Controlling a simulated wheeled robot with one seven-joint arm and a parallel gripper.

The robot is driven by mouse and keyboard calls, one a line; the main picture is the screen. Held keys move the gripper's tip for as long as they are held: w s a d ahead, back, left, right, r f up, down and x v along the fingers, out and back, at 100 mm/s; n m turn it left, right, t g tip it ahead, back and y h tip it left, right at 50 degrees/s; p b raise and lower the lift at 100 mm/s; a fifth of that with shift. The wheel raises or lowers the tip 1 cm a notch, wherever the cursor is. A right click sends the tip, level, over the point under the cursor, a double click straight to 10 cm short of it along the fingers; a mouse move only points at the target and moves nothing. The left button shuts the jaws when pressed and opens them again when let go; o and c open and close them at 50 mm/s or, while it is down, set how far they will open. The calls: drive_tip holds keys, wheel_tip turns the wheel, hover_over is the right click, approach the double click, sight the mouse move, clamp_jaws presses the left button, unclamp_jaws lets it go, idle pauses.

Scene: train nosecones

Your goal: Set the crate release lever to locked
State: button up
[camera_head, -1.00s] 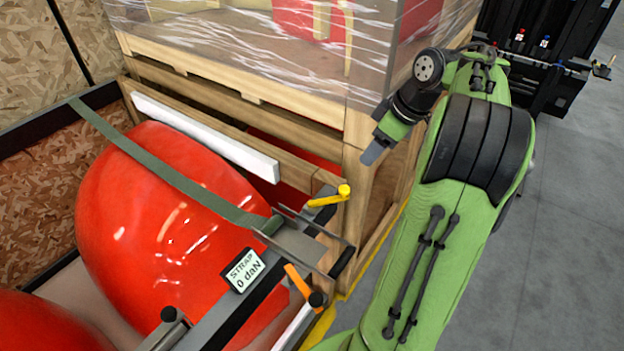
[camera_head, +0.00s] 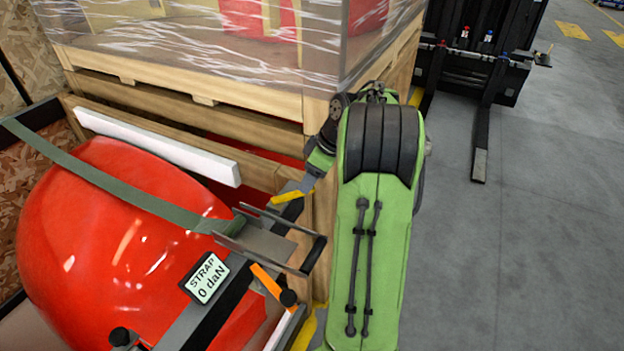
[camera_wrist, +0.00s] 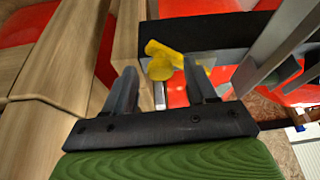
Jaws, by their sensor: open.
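A yellow lever (camera_head: 292,196) with a rounded knob is on the crate's dark rail, at the corner post. In the wrist view the yellow lever (camera_wrist: 196,74) lies just beyond and between the fingertips. My gripper (camera_wrist: 160,72) is open with nothing clearly held; whether a finger touches the lever cannot be told. In the head view my gripper (camera_head: 302,185) is right over the yellow lever and partly hides it. An orange lever (camera_head: 266,281) with a black knob sits on the rail nearer the front. No locked or released marking is readable.
A grey ratchet bracket (camera_head: 262,241) juts out close to my gripper. A green strap (camera_head: 110,180) crosses the red nosecone (camera_head: 120,240). A display (camera_head: 205,278) reads STRAP 0 daN. A wrapped wooden crate (camera_head: 190,75) stands behind. Floor at the right is open before a black forklift (camera_head: 480,60).

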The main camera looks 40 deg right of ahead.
clamp_jaws()
idle(0.3)
drive_tip(key=s+a+m+h+b, duration=0.3)
drive_tip(key=s+a+m+b, duration=0.2)
drive_tip(key=m, duration=0.5)
drive_tip(key=shift+s+a+h, duration=0.15)
drive_tip(key=shift+a+h, duration=0.25)
drive_tip(key=shift+a, duration=0.15)
idle(0.3)
